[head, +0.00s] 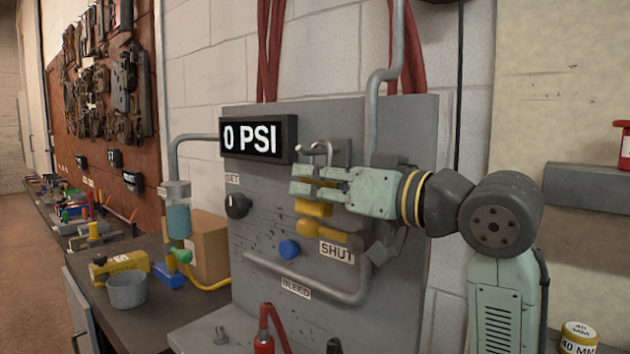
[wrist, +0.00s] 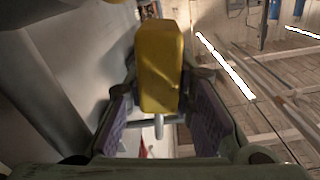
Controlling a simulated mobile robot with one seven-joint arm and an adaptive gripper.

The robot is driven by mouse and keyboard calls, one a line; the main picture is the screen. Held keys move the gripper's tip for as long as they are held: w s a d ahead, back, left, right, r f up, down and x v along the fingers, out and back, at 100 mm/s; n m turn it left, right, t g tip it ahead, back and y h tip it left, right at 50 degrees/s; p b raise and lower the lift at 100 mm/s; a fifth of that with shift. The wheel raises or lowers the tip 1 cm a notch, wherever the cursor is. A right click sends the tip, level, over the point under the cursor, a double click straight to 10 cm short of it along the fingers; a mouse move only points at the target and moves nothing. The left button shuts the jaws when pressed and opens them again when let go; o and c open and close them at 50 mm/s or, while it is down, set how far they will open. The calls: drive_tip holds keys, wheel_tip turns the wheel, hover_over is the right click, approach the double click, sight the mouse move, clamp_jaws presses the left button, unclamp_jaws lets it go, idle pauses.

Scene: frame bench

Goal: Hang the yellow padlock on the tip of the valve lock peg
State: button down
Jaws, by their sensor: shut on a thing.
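My gripper (head: 301,180) is shut on the yellow padlock (head: 313,208) in front of the grey panel. In the head view its yellow body shows below the fingers and its grey shackle (head: 321,148) curves above them. In the wrist view the padlock body (wrist: 160,65) stands out beyond the two padded fingers (wrist: 160,118), with the shackle (wrist: 159,127) between them. A grey bracket (head: 341,151) sits on the panel just behind the shackle. I cannot tell the peg tip from it, nor whether the shackle touches it. The yellow valve handle (head: 330,234) lies just below the padlock, above the SHUT label.
A red-handled tool (head: 265,335) stands at the front. A cluttered bench (head: 155,310) runs off left.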

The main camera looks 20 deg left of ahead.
idle(0.4)
drive_tip(key=c, duration=1.3)
unclamp_jaws()
